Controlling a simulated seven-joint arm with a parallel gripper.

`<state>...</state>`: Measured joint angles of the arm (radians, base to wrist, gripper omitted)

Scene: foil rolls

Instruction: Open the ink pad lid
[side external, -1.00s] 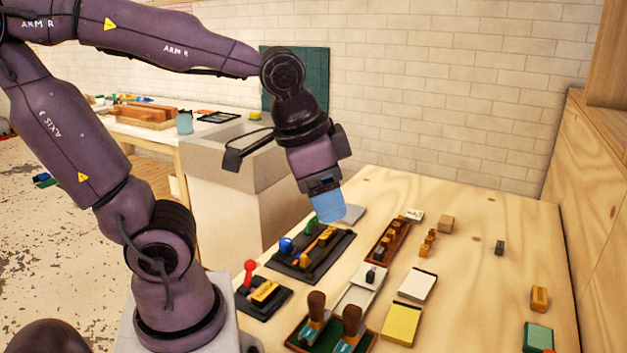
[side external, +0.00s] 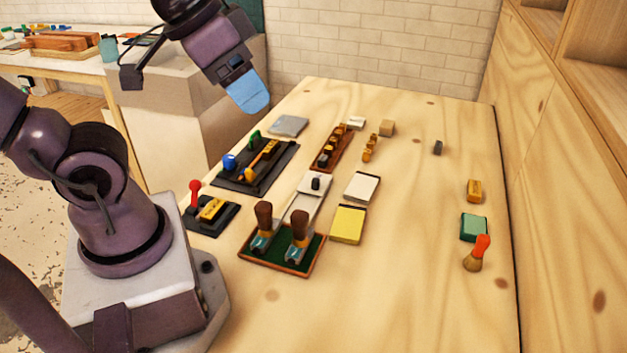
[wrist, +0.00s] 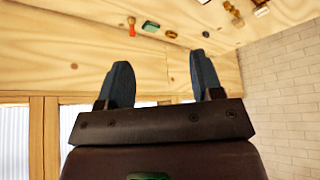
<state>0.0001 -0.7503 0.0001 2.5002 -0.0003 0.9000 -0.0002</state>
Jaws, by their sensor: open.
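A small green flat box (side external: 474,227), which looks like the ink pad, lies on the table's right side with its teal top facing up. It looks shut, though it is small in the picture. It also shows small in the wrist view (wrist: 150,27), beyond my fingers. My gripper (side external: 250,100) is raised at the table's far left end, well away from the box. In the wrist view my gripper (wrist: 162,72) has its two dark blue fingers spread apart with nothing between them.
Stamp racks, a yellow pad (side external: 348,225) and a green tray (side external: 310,262) fill the left side. The front table is clear.

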